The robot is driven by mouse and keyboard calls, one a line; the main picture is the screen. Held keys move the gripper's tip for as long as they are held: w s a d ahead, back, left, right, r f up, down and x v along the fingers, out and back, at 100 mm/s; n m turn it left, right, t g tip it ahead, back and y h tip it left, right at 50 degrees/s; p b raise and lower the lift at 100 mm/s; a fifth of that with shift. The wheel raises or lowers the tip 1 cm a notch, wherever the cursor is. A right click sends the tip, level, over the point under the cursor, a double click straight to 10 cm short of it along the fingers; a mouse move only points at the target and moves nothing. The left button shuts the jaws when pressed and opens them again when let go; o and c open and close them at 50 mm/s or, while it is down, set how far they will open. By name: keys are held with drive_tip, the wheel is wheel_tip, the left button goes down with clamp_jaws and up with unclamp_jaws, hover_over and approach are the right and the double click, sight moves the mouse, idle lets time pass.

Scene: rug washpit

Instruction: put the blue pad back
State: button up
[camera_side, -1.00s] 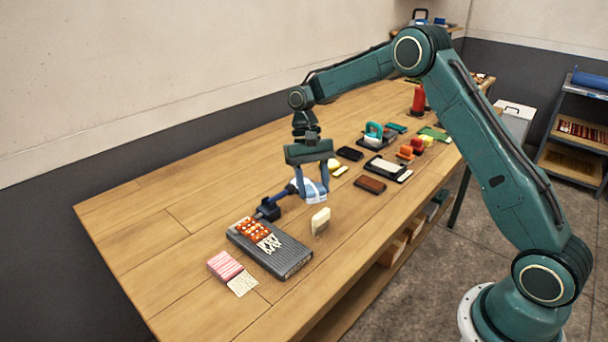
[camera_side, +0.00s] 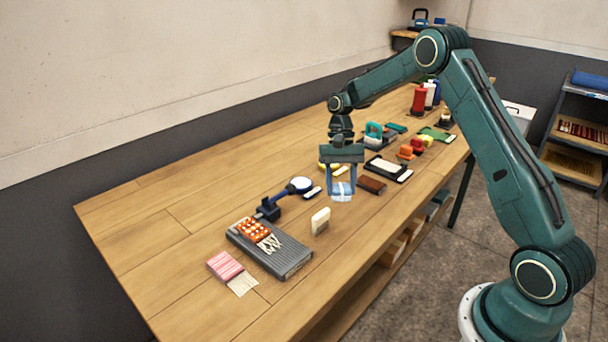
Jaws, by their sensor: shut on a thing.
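My gripper (camera_side: 341,194) is shut on a pale blue and white piece, which I take to be the blue pad (camera_side: 342,191). The piece hangs between the fingers over the middle of the table, left of a brown block (camera_side: 371,185). Whether its underside touches the table I cannot tell. A small dark blue piece with a white end (camera_side: 312,192) lies on the table just left of the gripper, beside the round white head of a jointed stand (camera_side: 300,185). A yellow piece with a pale strip (camera_side: 341,170) is partly hidden behind the gripper.
A cream block (camera_side: 320,221) stands nearer the front edge. A grey ribbed case (camera_side: 285,260) lies front left. A black-and-white tray (camera_side: 388,167) and orange blocks (camera_side: 405,152) lie to the right. Bottles (camera_side: 418,100) stand at the back. The table's left rear is clear.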

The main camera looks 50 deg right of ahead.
sight(340, 184)
drive_tip(key=shift+f, duration=2.65)
drive_tip(key=shift+f, duration=0.1)
drive_tip(key=o, duration=0.9)
drive_tip(key=shift+v, duration=3.85)
